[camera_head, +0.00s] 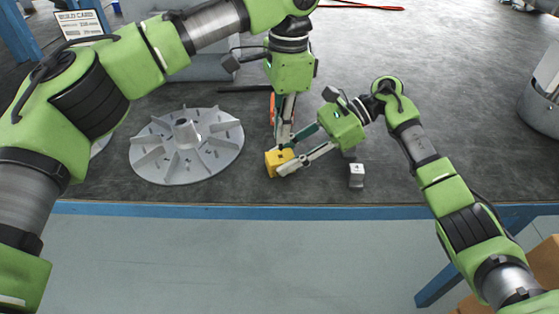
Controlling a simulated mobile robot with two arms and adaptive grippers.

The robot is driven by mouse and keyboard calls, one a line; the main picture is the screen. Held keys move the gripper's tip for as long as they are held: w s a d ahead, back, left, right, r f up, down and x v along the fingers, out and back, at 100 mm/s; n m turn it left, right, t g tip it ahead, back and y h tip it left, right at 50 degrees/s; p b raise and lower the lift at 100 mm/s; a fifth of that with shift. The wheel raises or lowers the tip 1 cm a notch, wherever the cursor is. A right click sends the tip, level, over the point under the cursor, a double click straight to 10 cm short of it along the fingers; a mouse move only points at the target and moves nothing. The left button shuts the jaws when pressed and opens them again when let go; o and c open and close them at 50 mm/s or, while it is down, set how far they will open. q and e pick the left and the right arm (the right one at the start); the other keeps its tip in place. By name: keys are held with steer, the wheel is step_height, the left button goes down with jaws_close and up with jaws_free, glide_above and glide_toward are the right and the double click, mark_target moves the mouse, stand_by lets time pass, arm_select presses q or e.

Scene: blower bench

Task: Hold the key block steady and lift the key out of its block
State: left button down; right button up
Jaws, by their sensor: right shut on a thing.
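The yellow key block (273,162) sits on the dark bench top near its front edge. My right gripper (286,158) reaches in from the right, its two fingers at the block, shut on it. My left gripper (284,138) points down from above, with its fingertips just at the top of the block. Its fingers look close together from this side, and I cannot tell whether they hold anything. The key cannot be made out; the fingers cover that spot.
A grey finned impeller disc (168,165) lies left of the block. A small grey metal cube (356,176) stands to the right. An orange object (272,108) is partly hidden behind my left gripper. A metal cylinder (543,105) is at far right. The bench's blue front edge (300,213) is close.

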arm_select(q)
steer(key=shift+r, duration=1.7)
arm_select(e)
steer(key=o, duration=0.9)
steer(key=v, duration=1.2)
steer(key=shift+d+f, duration=0.1)
